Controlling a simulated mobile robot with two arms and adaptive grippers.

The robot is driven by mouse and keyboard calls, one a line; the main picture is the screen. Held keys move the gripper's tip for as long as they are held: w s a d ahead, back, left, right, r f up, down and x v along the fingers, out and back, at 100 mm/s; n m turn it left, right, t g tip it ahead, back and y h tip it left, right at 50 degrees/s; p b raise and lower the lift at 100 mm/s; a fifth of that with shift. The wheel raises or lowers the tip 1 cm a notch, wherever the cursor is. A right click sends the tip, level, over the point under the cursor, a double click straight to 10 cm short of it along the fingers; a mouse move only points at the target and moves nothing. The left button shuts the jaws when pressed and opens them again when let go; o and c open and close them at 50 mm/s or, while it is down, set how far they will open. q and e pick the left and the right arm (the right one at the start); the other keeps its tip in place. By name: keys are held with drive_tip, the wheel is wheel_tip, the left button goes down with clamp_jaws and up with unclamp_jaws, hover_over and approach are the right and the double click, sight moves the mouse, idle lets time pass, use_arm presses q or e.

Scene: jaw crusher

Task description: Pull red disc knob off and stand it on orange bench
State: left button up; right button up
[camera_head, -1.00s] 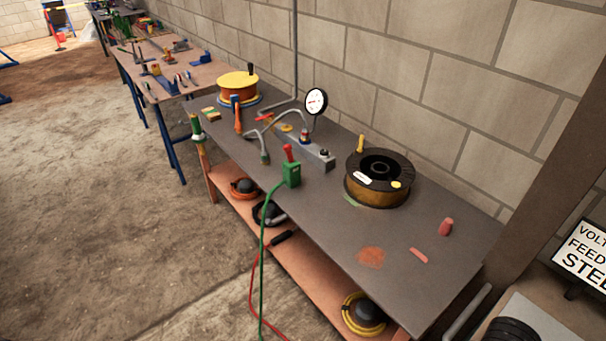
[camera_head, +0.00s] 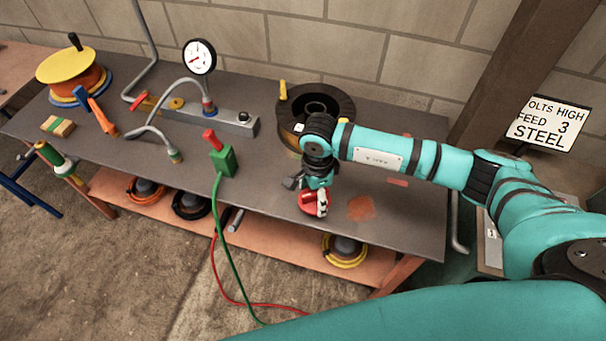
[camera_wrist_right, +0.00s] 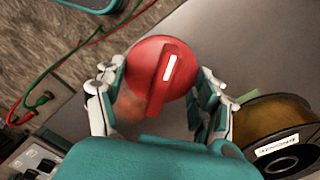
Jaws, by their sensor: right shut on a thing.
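The red disc knob (camera_head: 307,203) is held in my right gripper (camera_head: 317,192) over the front part of the bench. In the wrist view the red knob (camera_wrist_right: 177,68) shows its round face with a raised bar and a white mark. The fingers of my right gripper (camera_wrist_right: 155,92) close on it from both sides. I cannot tell whether the knob touches the bench top. The bench has a grey top (camera_head: 420,215) and an orange lower frame and shelf (camera_head: 290,240). My left gripper is out of view.
A dark cable spool (camera_head: 335,100) stands just behind the knob. A green box (camera_head: 222,160) with a red handle and a gauge (camera_head: 199,56) on a grey block are to the left. An orange-brown patch (camera_head: 361,208) marks the top right of the knob; bare top lies around it.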

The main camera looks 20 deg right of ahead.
sight(306, 191)
drive_tip(key=w+m, duration=0.1)
drive_tip(key=m, duration=0.1)
drive_tip(key=w+m, duration=0.3)
drive_tip(key=m, duration=0.1)
drive_tip(key=shift+w+a+r, duration=0.15)
drive_tip(key=shift+r, duration=0.1)
drive_tip(key=shift+w+a+m, duration=0.2)
drive_tip(key=shift+w+m, duration=0.2)
drive_tip(key=shift+m, duration=0.3)
drive_tip(key=shift+f, duration=0.2)
drive_tip(key=shift+f+b, duration=0.35)
drive_tip(key=shift+f, duration=0.1)
wheel_tip(306, 191, down, 5)
drive_tip(key=b, duration=0.3)
drive_tip(key=shift+r, duration=0.15)
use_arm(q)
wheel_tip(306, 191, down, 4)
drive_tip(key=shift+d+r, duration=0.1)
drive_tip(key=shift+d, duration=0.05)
use_arm(e)
drive_tip(key=shift+f, duration=0.35)
use_arm(q)
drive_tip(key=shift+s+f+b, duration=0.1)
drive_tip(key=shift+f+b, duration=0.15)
drive_tip(key=shift+b, duration=0.15)
use_arm(e)
drive_tip(key=shift+f, duration=0.15)
